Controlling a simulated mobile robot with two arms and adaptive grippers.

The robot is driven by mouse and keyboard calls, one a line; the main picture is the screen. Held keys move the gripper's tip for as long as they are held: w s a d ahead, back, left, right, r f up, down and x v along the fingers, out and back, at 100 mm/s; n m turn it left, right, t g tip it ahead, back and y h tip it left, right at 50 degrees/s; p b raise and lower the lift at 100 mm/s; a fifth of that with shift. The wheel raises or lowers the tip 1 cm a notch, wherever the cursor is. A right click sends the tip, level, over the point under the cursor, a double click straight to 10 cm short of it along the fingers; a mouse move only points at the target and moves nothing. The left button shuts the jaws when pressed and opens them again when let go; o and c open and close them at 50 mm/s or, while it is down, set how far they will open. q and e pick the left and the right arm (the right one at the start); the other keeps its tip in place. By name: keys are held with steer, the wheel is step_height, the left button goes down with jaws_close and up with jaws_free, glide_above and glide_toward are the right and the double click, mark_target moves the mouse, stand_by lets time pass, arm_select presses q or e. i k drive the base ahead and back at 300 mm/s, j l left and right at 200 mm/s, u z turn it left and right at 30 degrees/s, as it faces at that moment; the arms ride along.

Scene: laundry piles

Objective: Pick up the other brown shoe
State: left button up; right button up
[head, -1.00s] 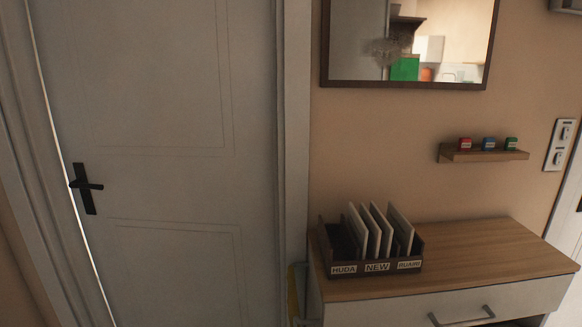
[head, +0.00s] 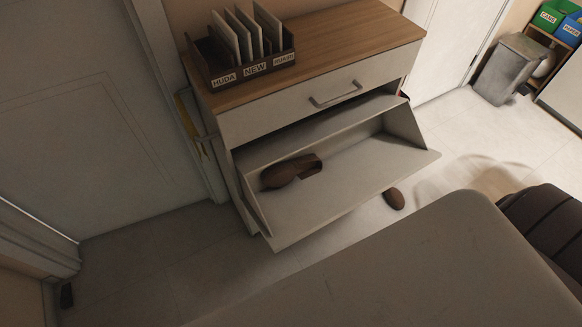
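One brown shoe (head: 291,172) lies inside the tilted-open shoe compartment (head: 345,185) of the white cabinet, toward its left side. Another brown shoe (head: 394,199) is on the floor by the front right edge of the open compartment; only part of it shows. Neither of my grippers is in the head view, so their state cannot be seen.
A wooden cabinet top (head: 340,40) holds a box with upright panels (head: 240,55). A grey bin (head: 508,68) stands at the back right. A large brownish surface (head: 430,270) fills the lower right, beside a dark ribbed seat (head: 548,225). Tiled floor (head: 150,255) is clear at the left.

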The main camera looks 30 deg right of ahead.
mark_target(394, 196)
steer(key=l+z, duration=0.1)
steer(key=z, duration=1.75)
